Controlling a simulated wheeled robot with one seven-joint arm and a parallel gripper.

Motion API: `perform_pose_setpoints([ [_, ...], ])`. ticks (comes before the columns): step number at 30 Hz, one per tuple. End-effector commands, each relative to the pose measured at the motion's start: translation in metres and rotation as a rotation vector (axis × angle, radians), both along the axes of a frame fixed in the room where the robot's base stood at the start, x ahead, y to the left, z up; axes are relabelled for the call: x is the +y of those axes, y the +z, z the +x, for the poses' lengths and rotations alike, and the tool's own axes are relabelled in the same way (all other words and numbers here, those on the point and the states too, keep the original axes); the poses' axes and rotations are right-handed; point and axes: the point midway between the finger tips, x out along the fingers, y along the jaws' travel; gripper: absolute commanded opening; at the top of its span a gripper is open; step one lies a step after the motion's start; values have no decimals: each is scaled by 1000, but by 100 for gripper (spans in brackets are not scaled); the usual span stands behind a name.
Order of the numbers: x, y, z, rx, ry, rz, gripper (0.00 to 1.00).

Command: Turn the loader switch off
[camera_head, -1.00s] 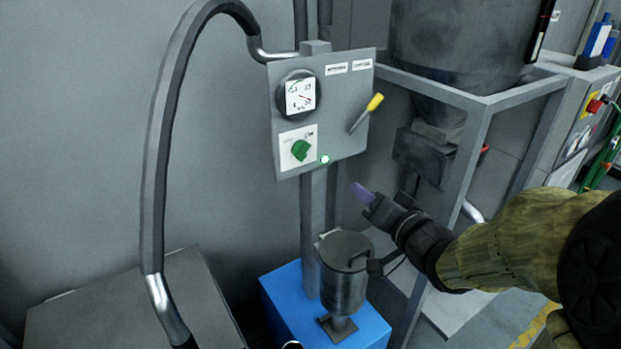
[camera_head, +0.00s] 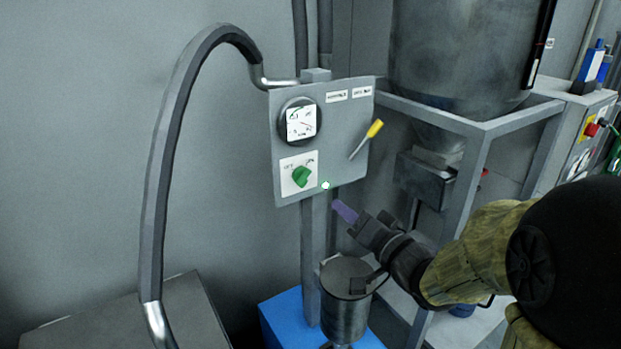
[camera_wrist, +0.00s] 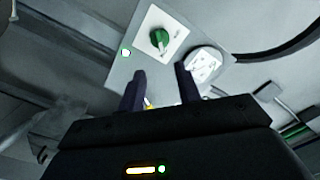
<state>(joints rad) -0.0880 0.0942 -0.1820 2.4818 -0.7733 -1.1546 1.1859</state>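The loader switch is a green rotary knob (camera_head: 302,177) on a white plate marked OFF on its left, low on the grey panel (camera_head: 345,150). Its pointer appears turned toward the upper right, away from OFF. It also shows in the wrist view (camera_wrist: 159,40), beyond the fingertips. My gripper (camera_head: 345,211) is below and right of the panel in the head view, apart from the knob. In the wrist view my gripper (camera_wrist: 160,80) has its two dark fingers apart with nothing held between them.
A round gauge (camera_head: 300,121) sits above the knob, and a yellow-tipped lever (camera_head: 374,129) sticks out at its right. A small lit green lamp (camera_head: 325,185) is near the panel's lower edge. A metal canister (camera_head: 345,305) stands below. A hopper frame (camera_head: 470,170) is at right.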

Motion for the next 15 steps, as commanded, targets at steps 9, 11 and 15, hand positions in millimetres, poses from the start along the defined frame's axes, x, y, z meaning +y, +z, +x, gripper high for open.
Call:
perform_pose_setpoints([
  [9,7,5,8,7,12,4,34],
  [11,8,5,10,7,13,5,34],
  [15,10,5,12,7,13,5,34],
])
